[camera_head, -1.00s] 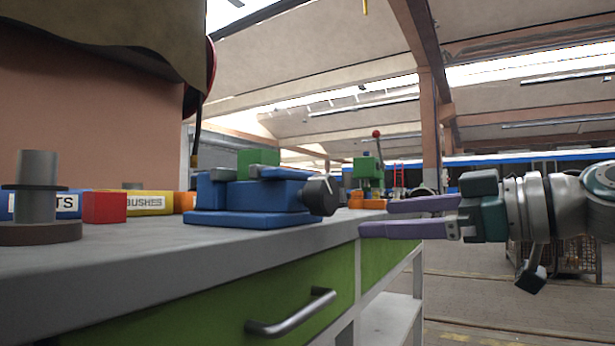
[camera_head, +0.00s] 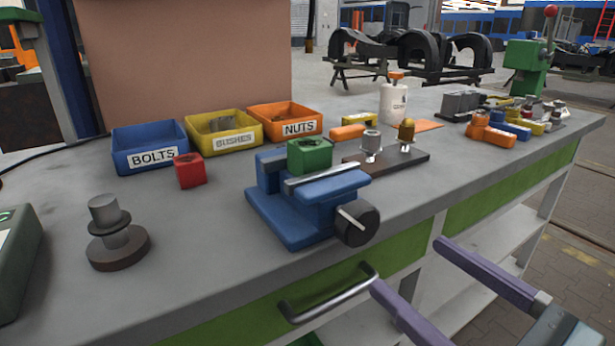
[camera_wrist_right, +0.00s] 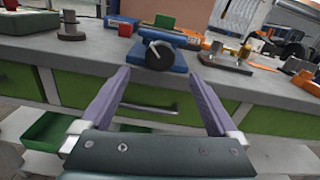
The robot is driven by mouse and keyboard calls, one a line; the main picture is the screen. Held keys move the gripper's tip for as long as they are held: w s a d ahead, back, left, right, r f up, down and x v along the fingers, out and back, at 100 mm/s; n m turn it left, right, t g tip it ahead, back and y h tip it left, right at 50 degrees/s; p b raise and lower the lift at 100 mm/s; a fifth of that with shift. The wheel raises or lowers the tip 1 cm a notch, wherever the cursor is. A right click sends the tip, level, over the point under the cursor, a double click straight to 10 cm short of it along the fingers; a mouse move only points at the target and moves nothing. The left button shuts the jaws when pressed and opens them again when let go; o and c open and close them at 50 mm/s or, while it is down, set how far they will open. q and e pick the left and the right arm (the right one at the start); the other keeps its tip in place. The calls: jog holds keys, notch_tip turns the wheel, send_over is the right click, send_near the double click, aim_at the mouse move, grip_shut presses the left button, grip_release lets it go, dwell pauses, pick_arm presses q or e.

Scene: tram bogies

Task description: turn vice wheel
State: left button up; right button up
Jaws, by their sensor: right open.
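The blue vice (camera_head: 310,200) sits on the grey workbench near its front edge, with a green block (camera_head: 310,153) in its jaws. Its dark round wheel (camera_head: 357,222) with a pale bar across it faces the front edge. In the right wrist view the wheel (camera_wrist_right: 159,56) shows beyond my fingers. My right gripper (camera_head: 430,283) is open and empty, its two purple fingers apart, in front of the bench and to the right of the wheel, not touching it. In the right wrist view its fingertips (camera_wrist_right: 158,78) spread on either side of the wheel's direction. My left gripper is not in view.
Bins of bolts (camera_head: 150,147), bushes (camera_head: 220,133) and nuts (camera_head: 286,122) stand behind the vice. A red block (camera_head: 190,170) and a grey stepped part (camera_head: 116,234) are at left. A dark plate with fittings (camera_head: 386,158) lies right of the vice. A drawer handle (camera_head: 328,296) juts out below.

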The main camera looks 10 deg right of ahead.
aim_at(365, 229)
jog(key=x, duration=0.9)
jog(key=shift+w+a, duration=0.1)
jog(key=shift+w, duration=0.15)
jog(key=c, duration=1.4)
jog(key=shift+m, duration=0.5)
